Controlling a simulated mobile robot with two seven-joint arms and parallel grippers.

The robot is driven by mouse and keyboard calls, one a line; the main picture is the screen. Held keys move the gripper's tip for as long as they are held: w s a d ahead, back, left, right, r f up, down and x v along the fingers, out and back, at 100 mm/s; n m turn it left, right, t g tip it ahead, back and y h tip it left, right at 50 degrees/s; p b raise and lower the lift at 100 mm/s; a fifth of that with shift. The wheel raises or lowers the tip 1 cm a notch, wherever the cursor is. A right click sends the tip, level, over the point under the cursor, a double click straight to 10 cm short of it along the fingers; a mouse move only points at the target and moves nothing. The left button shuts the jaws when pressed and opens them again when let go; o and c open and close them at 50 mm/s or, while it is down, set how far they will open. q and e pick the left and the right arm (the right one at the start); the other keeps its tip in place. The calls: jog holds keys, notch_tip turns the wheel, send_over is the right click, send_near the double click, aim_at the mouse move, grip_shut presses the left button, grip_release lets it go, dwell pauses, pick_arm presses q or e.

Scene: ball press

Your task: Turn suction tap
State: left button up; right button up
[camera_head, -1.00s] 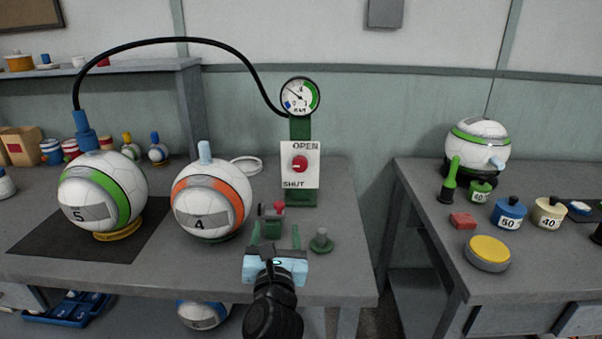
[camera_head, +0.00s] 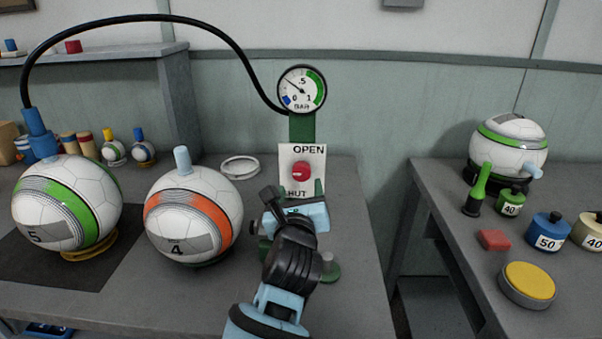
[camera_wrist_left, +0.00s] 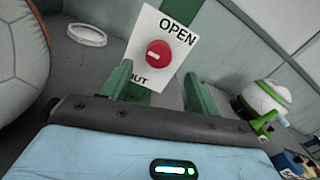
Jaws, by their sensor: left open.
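The suction tap is a red round knob (camera_head: 301,171) on a white plate (camera_head: 316,160) marked OPEN at the top and SHUT at the bottom, fixed to a green post under a gauge (camera_head: 302,90). My left gripper (camera_head: 296,190) is just in front of and below the knob, partly covering the plate's lower edge. In the left wrist view the knob (camera_wrist_left: 160,54) shows ahead, between and beyond the two green fingers (camera_wrist_left: 156,88), which are apart and empty. The knob's pale mark points to the left, slightly down. The right gripper is not in view.
A black hose (camera_head: 150,17) runs from the gauge to the green-striped ball (camera_head: 67,203) marked 5. The orange-striped ball (camera_head: 193,214) marked 4 stands left of my arm. A white ring (camera_head: 240,167) lies behind it. The right table holds weights (camera_head: 547,232) and a yellow-topped disc (camera_head: 528,281).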

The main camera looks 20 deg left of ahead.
aim_at(301, 173)
pick_arm(q)
jog(key=x, duration=0.7)
jog(key=shift+w+a+f, duration=0.1)
jog(key=shift+w, duration=0.05)
jog(key=c, duration=1)
